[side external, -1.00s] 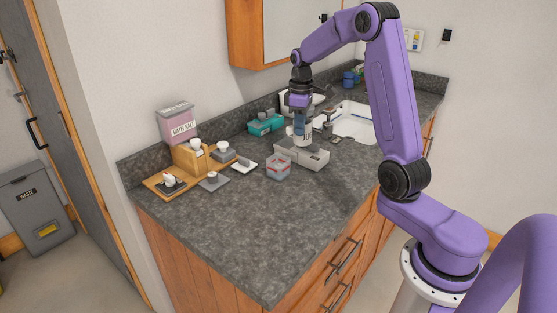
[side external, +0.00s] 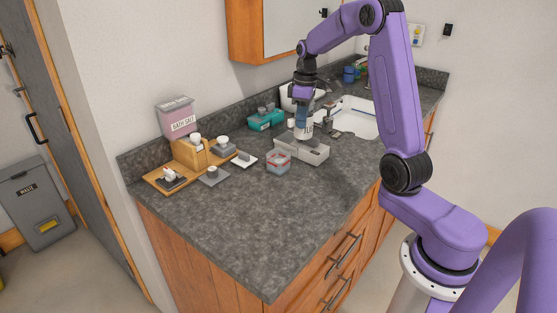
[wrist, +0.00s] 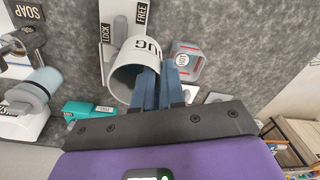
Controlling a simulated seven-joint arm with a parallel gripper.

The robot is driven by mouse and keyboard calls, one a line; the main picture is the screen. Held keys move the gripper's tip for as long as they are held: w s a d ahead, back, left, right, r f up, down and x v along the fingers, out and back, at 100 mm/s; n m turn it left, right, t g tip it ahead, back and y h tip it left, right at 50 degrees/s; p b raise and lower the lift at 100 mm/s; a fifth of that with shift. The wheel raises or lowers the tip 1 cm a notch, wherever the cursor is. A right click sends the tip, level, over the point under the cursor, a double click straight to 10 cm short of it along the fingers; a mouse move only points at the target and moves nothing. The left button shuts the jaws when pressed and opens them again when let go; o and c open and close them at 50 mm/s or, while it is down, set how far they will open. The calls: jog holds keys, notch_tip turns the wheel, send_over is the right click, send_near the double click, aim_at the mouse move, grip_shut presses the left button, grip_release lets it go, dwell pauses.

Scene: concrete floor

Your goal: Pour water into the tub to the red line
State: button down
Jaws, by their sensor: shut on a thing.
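My gripper (side external: 301,117) is shut on the wall of a white jug (side external: 304,132) marked JUG. In the wrist view the blue fingers (wrist: 160,78) pinch the wall of the jug (wrist: 122,82), whose open mouth faces the camera. No water can be made out in it. In the side view the jug stands at or just over the back of a grey holder; whether it touches is unclear. The tub (side external: 278,163), a small clear box with a red line near its rim, stands just left of the holder. It also shows in the wrist view (wrist: 186,66); its water level is unclear.
The grey holder (side external: 313,156) carries LOCK and FREE labels in the wrist view. A teal box (side external: 265,121) and a pink bath salt bin (side external: 176,117) stand along the wall. A wooden tray (side external: 157,182) with small items is left. The front counter (side external: 260,230) is clear.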

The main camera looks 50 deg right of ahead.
notch_tip(320, 180, up, 5)
jog(key=shift+f, duration=2.7)
jog(key=shift+a, duration=0.1)
jog(key=a+f+h, duration=0.1)
jog(key=h, duration=0.1)
jog(key=w+a+f+g+h, duration=0.1)
jog(key=a+f+h, duration=0.1)
jog(key=shift+a+f, duration=0.2)
jog(key=shift+w+a+r+g+h, duration=0.15)
jog(key=shift+w+a+g+h, duration=0.1)
jog(key=shift+a+h, duration=0.35)
jog(key=shift+w+a+r+g+h, duration=0.1)
jog(key=shift+w+a+g+h, duration=0.15)
jog(key=shift+a+h, duration=0.4)
jog(key=shift+w+a+r+g+h, duration=0.15)
jog(key=shift+a+g+h, duration=0.15)
jog(key=shift+h, duration=0.55)
jog(key=shift+a+f+h, duration=0.15)
jog(key=shift+f+h, duration=0.15)
